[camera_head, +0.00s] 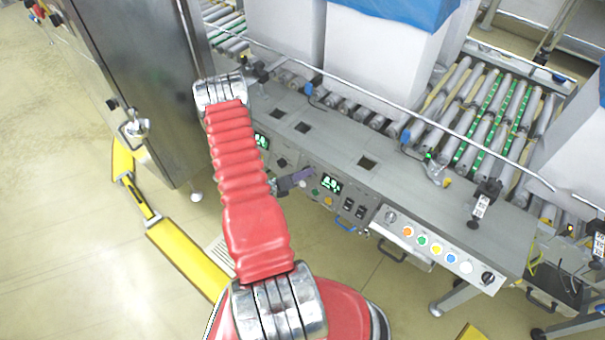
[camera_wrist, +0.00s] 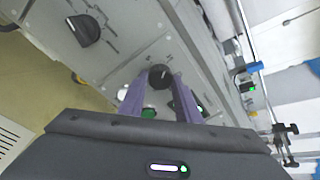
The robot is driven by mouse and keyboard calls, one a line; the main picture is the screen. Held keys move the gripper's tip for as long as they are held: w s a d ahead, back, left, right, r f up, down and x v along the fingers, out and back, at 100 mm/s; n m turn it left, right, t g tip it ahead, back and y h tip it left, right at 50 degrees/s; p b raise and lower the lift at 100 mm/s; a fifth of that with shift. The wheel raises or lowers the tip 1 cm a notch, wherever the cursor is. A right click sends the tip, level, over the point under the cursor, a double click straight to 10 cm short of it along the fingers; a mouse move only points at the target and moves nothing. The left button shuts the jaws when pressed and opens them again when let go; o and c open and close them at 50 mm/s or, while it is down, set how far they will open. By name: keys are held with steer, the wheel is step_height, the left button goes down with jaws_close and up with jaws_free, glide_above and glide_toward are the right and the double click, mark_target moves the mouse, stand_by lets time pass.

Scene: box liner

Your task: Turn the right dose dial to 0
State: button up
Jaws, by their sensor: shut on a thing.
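In the head view my gripper (camera_head: 302,174) is at the front control panel, just left of the right green-lit display (camera_head: 331,184). In the wrist view its two purple fingers (camera_wrist: 160,84) come together on a small round black dial (camera_wrist: 159,76), one finger on each side. In the head view the dial is hidden by the gripper, and its pointer and number cannot be read in either view. The left green-lit display (camera_head: 262,141) is partly behind my arm, and its digits are too small to tell.
A button box (camera_head: 430,245) with several coloured buttons is on the right of the panel. White boxes (camera_head: 380,55) with blue liners stand on the roller conveyor behind. A larger black knob (camera_wrist: 83,30) shows in the wrist view. The floor at left is open.

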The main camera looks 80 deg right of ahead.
steer(key=n+h, duration=0.1)
steer(key=n, duration=1.4)
steer(key=n+h, duration=0.1)
steer(key=n, duration=0.7)
steer(key=shift+s+a+f+t+h, duration=0.3)
steer(key=shift+s+a+f, duration=0.05)
steer(key=shift+f, duration=0.05)
steer(key=shift+n, duration=0.3)
steer(key=o, duration=1.1)
steer(key=shift+w+d+r, duration=0.1)
steer(key=shift+d+r, duration=0.05)
steer(key=shift+c, duration=0.2)
steer(key=shift+w, duration=0.1)
